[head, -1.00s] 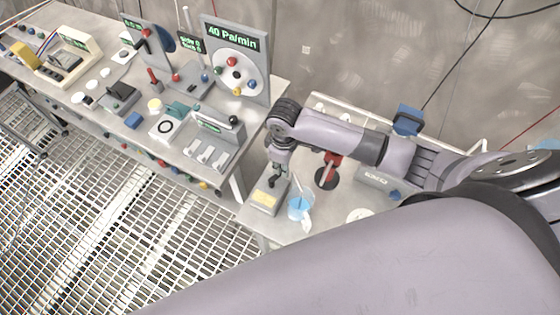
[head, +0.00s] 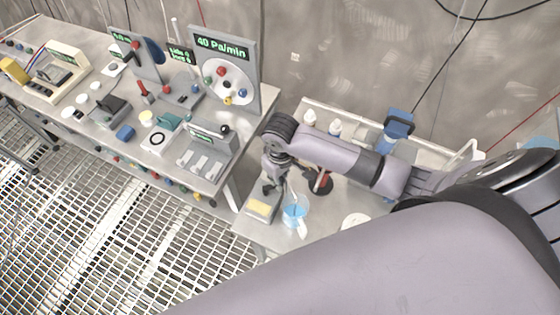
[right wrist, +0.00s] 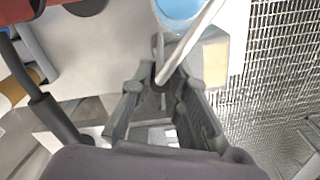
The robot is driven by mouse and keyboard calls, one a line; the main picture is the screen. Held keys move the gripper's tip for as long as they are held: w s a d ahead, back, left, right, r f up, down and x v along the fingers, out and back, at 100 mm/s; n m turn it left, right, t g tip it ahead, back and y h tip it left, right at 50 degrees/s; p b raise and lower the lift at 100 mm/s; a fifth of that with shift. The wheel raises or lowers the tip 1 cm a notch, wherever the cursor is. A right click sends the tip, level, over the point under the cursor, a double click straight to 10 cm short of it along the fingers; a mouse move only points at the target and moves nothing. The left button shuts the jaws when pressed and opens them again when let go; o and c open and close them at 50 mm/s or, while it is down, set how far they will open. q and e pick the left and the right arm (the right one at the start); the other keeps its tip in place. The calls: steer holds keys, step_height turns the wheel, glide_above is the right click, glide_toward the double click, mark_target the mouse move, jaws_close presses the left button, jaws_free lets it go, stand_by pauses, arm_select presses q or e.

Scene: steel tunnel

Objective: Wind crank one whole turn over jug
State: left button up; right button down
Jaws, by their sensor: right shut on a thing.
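The jug (head: 294,216) is a clear beaker with blue liquid on the low bench; its blue liquid also shows at the top of the right wrist view (right wrist: 180,8). A pale rod (right wrist: 193,43), which looks like the crank arm, slants past the jug down to my fingertips. My right gripper (right wrist: 161,80) is shut on a small dark end piece there, apparently the crank's handle. In the head view my right gripper (head: 271,188) is small, just left of the jug and above a grey box with a yellow pad (head: 259,207). My left gripper is out of view.
A red part on a dark disc (head: 319,182) stands right of the jug, partly behind my arm. Small bottles (head: 310,118) and a blue-topped device (head: 398,125) stand behind. The left bench holds a "40 Pa/min" panel (head: 226,70). Grating floor (head: 170,240) is open.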

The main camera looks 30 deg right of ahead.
steer(key=c, duration=1.5)
jaws_free()
steer(key=shift+c, duration=0.2)
steer(key=shift+r, duration=0.1)
step_height(320, 180, up, 12)
